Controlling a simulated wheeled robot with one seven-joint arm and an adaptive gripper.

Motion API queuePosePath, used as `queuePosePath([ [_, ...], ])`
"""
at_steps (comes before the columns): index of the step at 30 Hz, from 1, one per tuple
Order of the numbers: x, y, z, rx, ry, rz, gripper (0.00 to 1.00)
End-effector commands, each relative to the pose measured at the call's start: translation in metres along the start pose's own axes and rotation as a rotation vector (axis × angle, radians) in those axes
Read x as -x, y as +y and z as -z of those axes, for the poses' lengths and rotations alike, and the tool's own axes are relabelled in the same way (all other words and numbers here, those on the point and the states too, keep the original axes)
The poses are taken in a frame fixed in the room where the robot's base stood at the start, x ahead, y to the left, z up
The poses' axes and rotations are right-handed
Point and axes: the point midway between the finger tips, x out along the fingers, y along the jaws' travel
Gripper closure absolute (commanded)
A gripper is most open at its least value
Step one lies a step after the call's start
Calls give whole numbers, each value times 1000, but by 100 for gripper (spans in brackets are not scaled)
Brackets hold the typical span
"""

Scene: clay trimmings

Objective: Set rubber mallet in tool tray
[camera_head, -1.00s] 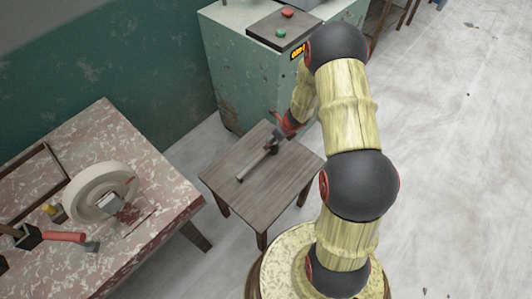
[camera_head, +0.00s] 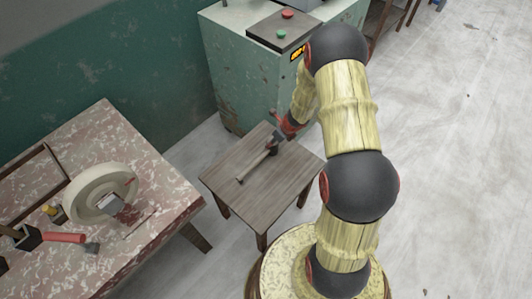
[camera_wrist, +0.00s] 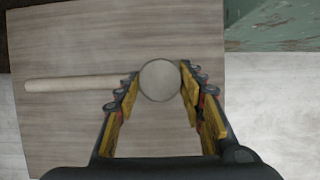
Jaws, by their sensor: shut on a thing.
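The rubber mallet lies on the small wooden table, its pale handle (camera_head: 252,167) pointing to the lower left. In the wrist view its round grey-beige head (camera_wrist: 160,81) sits between the fingers, and the handle (camera_wrist: 75,84) runs left. My gripper (camera_wrist: 158,82) is shut on the mallet head, one finger on each side. In the head view my gripper (camera_head: 274,148) is small and partly blends with the head. A dark-edged, tray-like frame (camera_head: 48,153) lies on the left worktable, cut off by the picture's edge; I cannot tell if it is the tool tray.
The small table (camera_head: 270,196) is otherwise bare. The paint-worn worktable (camera_head: 150,165) at left holds a pale wheel-like ring (camera_head: 85,190), a black box (camera_head: 28,238) and a red-handled tool (camera_head: 64,238). A green cabinet (camera_head: 235,85) stands behind the small table. Floor at right is clear.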

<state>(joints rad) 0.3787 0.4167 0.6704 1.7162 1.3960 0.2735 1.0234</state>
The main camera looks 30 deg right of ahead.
Motion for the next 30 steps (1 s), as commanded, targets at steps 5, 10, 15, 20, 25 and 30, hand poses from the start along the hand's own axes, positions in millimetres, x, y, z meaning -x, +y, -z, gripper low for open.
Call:
queuePosePath([
  [5, 0, 0, 0, 0, -1, 1, 100],
  [10, 1, 0, -1, 0, -1, 1, 100],
  [15, 9, 0, -4, 1, -1, 1, 100],
  [20, 29, -1, -13, 1, -2, 1, 100],
  [25, 67, 0, -4, -2, -3, 3, 100],
  [30, 114, 3, 12, -3, -2, 3, 100],
])
